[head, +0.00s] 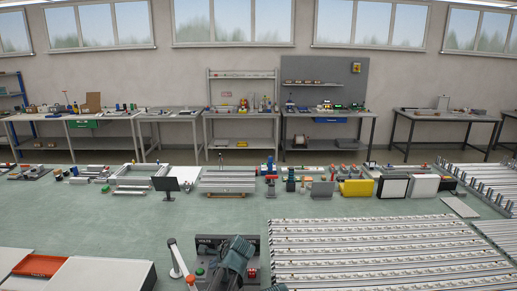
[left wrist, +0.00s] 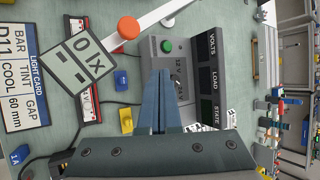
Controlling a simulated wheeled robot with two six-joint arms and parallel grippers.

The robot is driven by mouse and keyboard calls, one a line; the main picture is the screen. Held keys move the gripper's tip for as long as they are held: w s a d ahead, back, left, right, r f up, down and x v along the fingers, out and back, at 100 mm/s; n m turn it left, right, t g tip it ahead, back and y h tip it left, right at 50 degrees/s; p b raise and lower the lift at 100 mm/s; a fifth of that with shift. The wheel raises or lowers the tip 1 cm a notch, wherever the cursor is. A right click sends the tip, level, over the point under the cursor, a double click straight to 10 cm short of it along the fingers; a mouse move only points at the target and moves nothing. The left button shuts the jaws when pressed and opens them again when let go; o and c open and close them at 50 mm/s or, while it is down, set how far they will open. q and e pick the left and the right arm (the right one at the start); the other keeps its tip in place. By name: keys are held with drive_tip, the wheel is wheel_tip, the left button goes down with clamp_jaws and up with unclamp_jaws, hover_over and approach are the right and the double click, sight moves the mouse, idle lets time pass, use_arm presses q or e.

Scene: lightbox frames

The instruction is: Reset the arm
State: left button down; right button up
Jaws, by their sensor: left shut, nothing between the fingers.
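My left gripper (head: 240,247) is in front of a dark grey tester box at the near edge of the bench in the head view. In the left wrist view its two blue-grey fingers (left wrist: 161,75) are together with nothing between them, pointing towards the tester box (left wrist: 203,62), which is labelled VOLTS, LOAD and STATE. The box has a green button (left wrist: 166,46). A white lever arm (left wrist: 154,17) with an orange knob (left wrist: 127,27) lies beside the box, apart from the fingers. The lever also shows in the head view (head: 177,257). My right gripper is not seen.
Rows of light strips (head: 380,245) fill the bench on the right. A red tray (head: 38,264) lies at the left. A black monitor (head: 167,185), a yellow box (head: 356,188) and white panels stand along the back. The green bench between is clear.

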use_arm(q)
drive_tip(key=s+a+f+n+g, duration=0.1)
drive_tip(key=s+n, duration=0.1)
drive_tip(key=s, duration=0.1)
drive_tip(key=s+f+n+g+h, duration=0.1)
drive_tip(key=s+n, duration=0.2)
drive_tip(key=s, duration=0.1)
drive_tip(key=s+a+f+n+h, duration=0.1)
drive_tip(key=s+n, duration=0.1)
drive_tip(key=s, duration=0.1)
drive_tip(key=shift+s+a+f+n+g, duration=0.25)
drive_tip(key=shift+a+n+g, duration=0.05)
drive_tip(key=shift+n+g, duration=0.1)
drive_tip(key=s+f+n+g+h, duration=0.2)
drive_tip(key=s+n+h, duration=0.1)
drive_tip(key=s+n, duration=0.65)
drive_tip(key=s+d+f+m+g+b, duration=0.1)
drive_tip(key=s+d+f+m+b, duration=0.3)
drive_tip(key=s+d+f+b, duration=0.3)
drive_tip(key=d+f+b, duration=0.2)
drive_tip(key=d+b, duration=0.1)
drive_tip(key=d, duration=0.2)
drive_tip(key=shift+s+f+y, duration=0.3)
drive_tip(key=shift+s+f, duration=0.05)
